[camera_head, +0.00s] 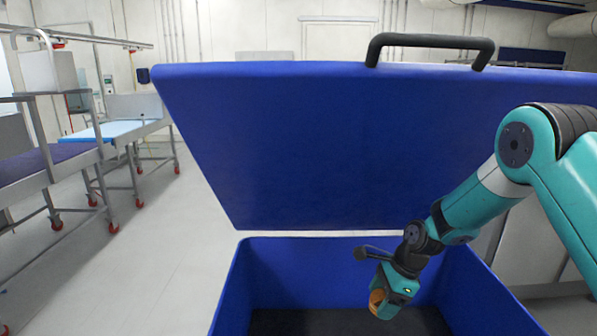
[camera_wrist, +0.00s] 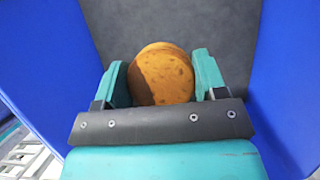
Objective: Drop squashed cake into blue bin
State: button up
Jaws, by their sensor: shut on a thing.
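The cake (camera_wrist: 162,75) is a round, orange-brown piece with a darker patch on its left side. My gripper (camera_wrist: 160,85) is shut on it, with one teal finger on each side. In the head view the cake (camera_head: 376,301) shows as a small orange shape at my gripper (camera_head: 384,304). The blue bin (camera_head: 258,277) stands open in front of me, its lid (camera_head: 330,150) raised behind the opening. My gripper is over the bin's opening, and the dark bin floor (camera_wrist: 215,28) shows beyond the cake in the wrist view.
The lid has a black handle (camera_head: 430,42) on its upper edge. Metal wheeled carts (camera_head: 130,130) stand at the left. The pale floor (camera_head: 160,240) left of the bin is clear. Blue bin walls rise on both sides of my gripper.

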jog(key=o, duration=0.7)
jog(key=shift+o, duration=0.2)
jog(key=b+v, duration=0.4)
jog(key=v, duration=1.4)
jog(key=s+a+n+b, duration=0.4)
jog(key=s+a+n, duration=0.5)
jog(key=s+n, duration=0.4)
jog(key=s+a+f+n+b, duration=0.1)
jog(key=s+n, duration=0.5)
jog(key=s, duration=0.3)
jog(key=s+f+n+b, duration=0.2)
jog(key=s+n, duration=0.4)
jog(key=s, duration=0.2)
jog(key=shift+s+a+f, duration=0.3)
jog(key=shift+s+a, duration=0.1)
